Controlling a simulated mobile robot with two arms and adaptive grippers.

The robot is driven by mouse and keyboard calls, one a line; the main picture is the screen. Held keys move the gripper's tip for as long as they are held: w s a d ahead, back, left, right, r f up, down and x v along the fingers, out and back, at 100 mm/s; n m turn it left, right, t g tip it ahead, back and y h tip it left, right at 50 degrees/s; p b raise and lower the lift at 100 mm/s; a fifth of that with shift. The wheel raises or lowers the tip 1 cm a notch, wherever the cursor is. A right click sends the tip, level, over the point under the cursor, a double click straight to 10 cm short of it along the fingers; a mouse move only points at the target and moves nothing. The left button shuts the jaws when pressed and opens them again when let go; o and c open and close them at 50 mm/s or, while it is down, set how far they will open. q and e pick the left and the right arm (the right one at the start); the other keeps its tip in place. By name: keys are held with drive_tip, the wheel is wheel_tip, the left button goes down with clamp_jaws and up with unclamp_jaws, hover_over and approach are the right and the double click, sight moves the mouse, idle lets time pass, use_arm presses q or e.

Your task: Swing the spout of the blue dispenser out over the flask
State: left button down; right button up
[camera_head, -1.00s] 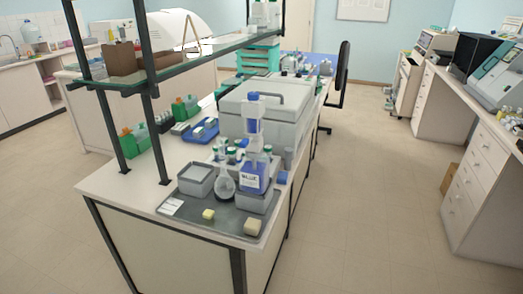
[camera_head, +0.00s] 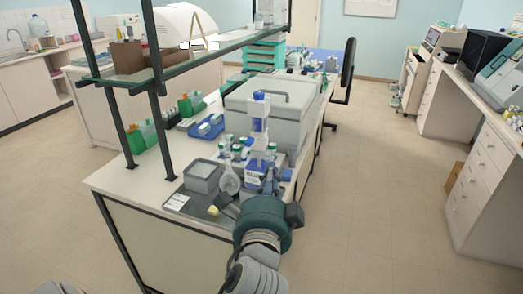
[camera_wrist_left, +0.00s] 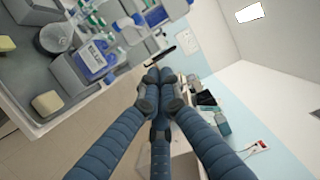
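I cannot make out clearly which way the spout points. My right gripper is out of view.
The tray (camera_head: 190,206) also holds a grey box (camera_head: 202,177) and a yellow block (camera_head: 213,210). A pale block (camera_wrist_left: 47,104) lies near the tray edge. A large grey case (camera_head: 270,110) stands behind the dispenser. A shelf post (camera_head: 157,100) rises at the left.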

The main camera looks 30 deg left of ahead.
sight(250, 145)
use_arm(q)
drive_tip(key=w+a+p, duration=0.4)
drive_tip(key=w+a, duration=0.3)
drive_tip(key=a, duration=0.1)
drive_tip(key=shift+w+a, duration=0.3)
drive_tip(key=shift+w, duration=0.1)
drive_tip(key=shift+r, duration=0.1)
